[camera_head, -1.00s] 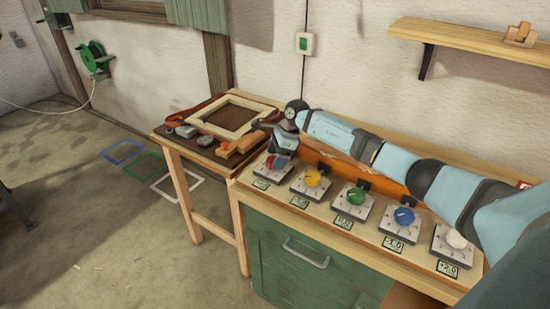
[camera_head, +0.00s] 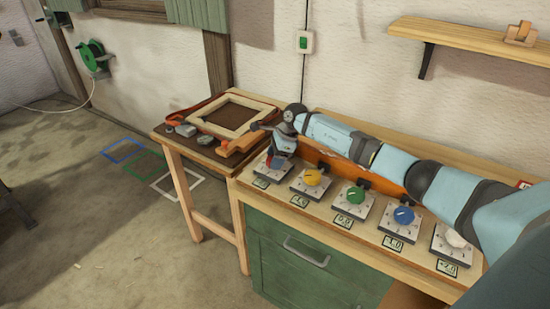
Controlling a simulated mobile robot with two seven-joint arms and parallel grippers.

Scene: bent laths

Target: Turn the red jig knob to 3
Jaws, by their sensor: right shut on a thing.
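The red jig knob (camera_head: 271,162) is at the left end of a row of dial plates on the workbench. Only a sliver of it shows under my right gripper (camera_head: 277,160). My right arm reaches in from the right, and the gripper points down over the knob, shut on it. The dial plate (camera_head: 263,171) under the knob is partly covered, and the number it points at cannot be read. My left gripper is not in view.
Yellow (camera_head: 312,177), green (camera_head: 355,194), blue (camera_head: 403,215) and white (camera_head: 456,238) knobs stand in a row to the right, under my arm. A small table (camera_head: 205,147) with a wooden frame (camera_head: 232,115) and tools adjoins the bench on the left.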

